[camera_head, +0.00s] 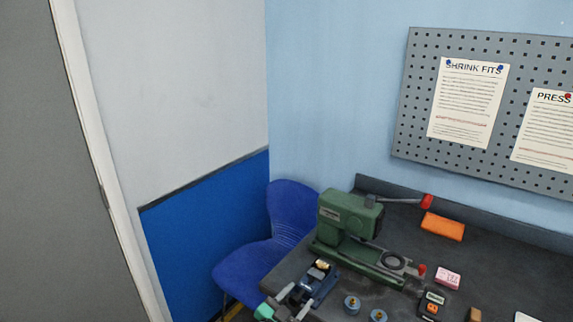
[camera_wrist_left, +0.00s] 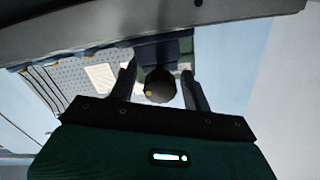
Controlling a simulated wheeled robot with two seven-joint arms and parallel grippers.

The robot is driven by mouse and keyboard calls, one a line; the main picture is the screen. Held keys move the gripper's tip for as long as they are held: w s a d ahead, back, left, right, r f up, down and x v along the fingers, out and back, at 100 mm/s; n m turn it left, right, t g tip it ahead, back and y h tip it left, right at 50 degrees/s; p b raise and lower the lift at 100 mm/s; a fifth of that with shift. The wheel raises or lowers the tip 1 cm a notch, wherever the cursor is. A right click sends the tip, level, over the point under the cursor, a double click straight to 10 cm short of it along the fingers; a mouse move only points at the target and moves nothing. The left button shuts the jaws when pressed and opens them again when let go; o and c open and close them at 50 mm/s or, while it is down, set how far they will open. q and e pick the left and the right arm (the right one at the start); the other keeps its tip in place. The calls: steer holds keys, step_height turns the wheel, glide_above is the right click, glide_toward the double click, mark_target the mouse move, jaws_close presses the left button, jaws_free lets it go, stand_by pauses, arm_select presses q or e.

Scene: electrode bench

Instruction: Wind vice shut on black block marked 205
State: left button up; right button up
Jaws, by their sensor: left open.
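The small blue vice (camera_head: 318,284) stands at the front left of the bench. A small item with a pale, tan top (camera_head: 322,265) sits at its far end; I cannot tell whether the jaws touch it. My left gripper (camera_head: 294,302) is open at the near end of the vice. In the left wrist view a round dark knob (camera_wrist_left: 160,87) with a yellow dot lies between the open fingers (camera_wrist_left: 160,98), with gaps on both sides. A black block with a white label (camera_head: 435,298) lies on the bench at right; its marking is too small to read. My right gripper is out of view.
A green machine (camera_head: 348,220) with a red-tipped lever stands behind the vice. Two round blue-grey pieces (camera_head: 352,304) stand right of the vice. An orange block (camera_head: 442,226) and a pink block (camera_head: 448,278) lie farther right. A blue chair (camera_head: 270,245) stands beside the bench's left edge.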

arm_select(q)
steer(key=c, duration=1.1)
steer(key=shift+o, duration=0.2)
steer(key=shift+m, duration=0.9)
steer(key=shift+m+p, duration=0.35)
steer(key=shift+m, duration=0.45)
steer(key=o, duration=1.1)
steer(key=shift+c, duration=0.2)
